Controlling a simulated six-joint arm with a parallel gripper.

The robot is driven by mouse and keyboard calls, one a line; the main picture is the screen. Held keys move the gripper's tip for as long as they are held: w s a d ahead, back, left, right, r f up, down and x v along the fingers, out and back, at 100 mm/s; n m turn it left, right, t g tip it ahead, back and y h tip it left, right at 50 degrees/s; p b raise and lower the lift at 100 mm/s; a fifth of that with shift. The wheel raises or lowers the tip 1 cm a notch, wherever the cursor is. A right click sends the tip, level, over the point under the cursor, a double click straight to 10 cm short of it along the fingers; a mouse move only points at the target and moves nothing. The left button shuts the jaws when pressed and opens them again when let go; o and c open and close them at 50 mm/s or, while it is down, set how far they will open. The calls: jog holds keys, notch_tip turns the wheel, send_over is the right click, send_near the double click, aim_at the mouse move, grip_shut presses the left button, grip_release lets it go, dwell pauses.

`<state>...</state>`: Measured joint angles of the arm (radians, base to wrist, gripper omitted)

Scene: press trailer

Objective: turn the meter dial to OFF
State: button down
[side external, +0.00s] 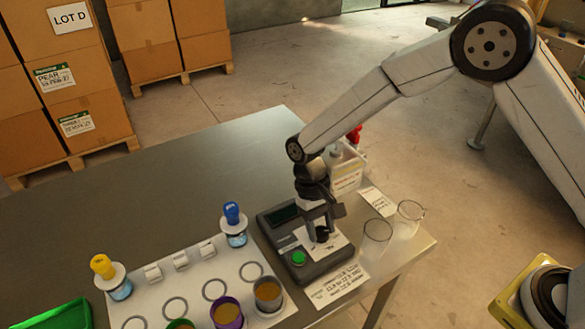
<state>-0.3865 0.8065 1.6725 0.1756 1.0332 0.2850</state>
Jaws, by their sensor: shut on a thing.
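The meter (290,262) is a dark grey box near the table's front right edge. It has a dark display (284,214) at its back left and a green button (298,258) at its front left. My gripper (322,226) points down over the right part of the meter and is shut on the small black dial (322,236) there. The dial is mostly hidden between the fingers. A white face plate (336,246) shows around it, but its markings and the dial's setting are too small to read.
A white rack (150,305) with blue-capped (234,220) and yellow-capped (108,270) bottles and several cups is left of the meter. Two clear glasses (377,236) stand close on the right. A bottle with a red top (345,170) is behind my gripper. The table's back left (150,195) is clear.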

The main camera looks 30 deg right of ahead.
dwell(0.3)
jog(key=shift+c, duration=1.1)
grip_release()
jog(key=v, duration=0.7)
jog(key=shift+w+r, duration=0.2)
jog(key=shift+r, duration=0.15)
